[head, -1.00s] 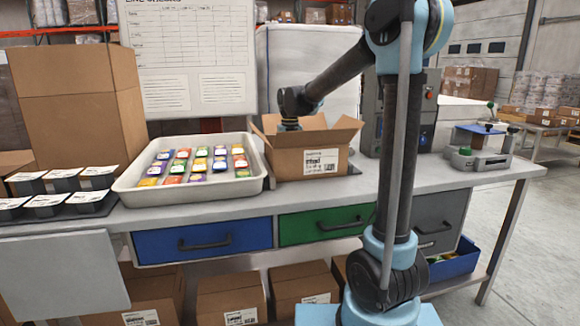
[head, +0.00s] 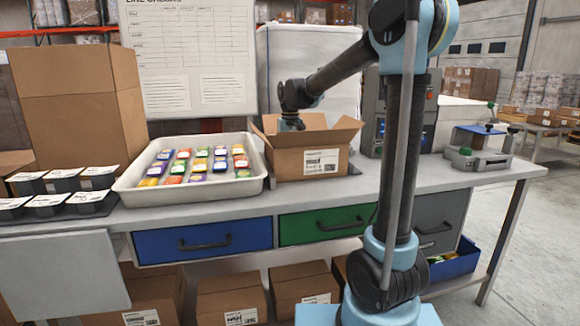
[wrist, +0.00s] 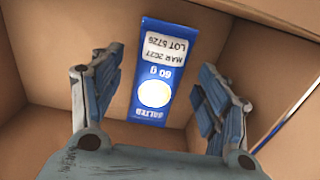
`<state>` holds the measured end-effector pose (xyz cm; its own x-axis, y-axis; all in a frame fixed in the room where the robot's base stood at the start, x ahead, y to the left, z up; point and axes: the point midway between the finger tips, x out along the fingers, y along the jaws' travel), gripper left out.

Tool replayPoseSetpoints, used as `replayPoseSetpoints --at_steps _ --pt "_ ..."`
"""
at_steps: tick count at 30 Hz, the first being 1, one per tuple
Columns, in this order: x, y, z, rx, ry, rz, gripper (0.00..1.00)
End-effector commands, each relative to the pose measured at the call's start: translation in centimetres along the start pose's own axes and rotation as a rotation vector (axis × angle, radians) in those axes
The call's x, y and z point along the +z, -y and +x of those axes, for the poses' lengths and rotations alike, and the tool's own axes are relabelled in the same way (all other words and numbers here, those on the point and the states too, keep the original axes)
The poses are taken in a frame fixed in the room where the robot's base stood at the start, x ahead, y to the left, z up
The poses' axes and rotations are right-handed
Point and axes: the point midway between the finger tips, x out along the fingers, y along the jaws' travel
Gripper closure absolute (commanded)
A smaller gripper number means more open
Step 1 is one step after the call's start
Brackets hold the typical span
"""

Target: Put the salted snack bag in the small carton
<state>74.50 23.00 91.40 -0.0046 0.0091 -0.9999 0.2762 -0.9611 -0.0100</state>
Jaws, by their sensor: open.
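The small carton (head: 298,163) stands open on the bench with its flaps spread. The salted snack bag (wrist: 158,100) is blue with a pale disc and a white lot label; in the wrist view it lies inside the carton, whose brown walls (wrist: 40,40) surround it. My gripper (wrist: 160,66) is open, with one finger on each side of the bag and visible gaps to it. In the head view my gripper (head: 291,122) points down into the carton, and its fingertips and the bag are hidden by the carton's front.
A white tray (head: 122,187) of several colourful bags stands left of the carton. Farther left are a tall carton (head: 75,90) and a dark rack of white-labelled packs (head: 62,192). A grey machine (head: 372,120) and a scale-like device (head: 480,150) stand to the right.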

Motion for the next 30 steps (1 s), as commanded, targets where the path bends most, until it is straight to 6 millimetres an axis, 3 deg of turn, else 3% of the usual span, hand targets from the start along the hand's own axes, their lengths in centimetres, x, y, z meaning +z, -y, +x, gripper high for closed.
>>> replayPoseSetpoints --at_steps 9,15,21,30 --pt "0.0 -0.1 -5.9 0.000 0.000 0.001 0.31" --pt "0.0 0.0 -8.5 0.000 0.000 0.001 0.31" --pt "0.0 0.0 -9.7 0.000 0.000 0.001 0.31" --pt "0.0 0.0 -9.7 0.000 0.000 0.001 0.31"
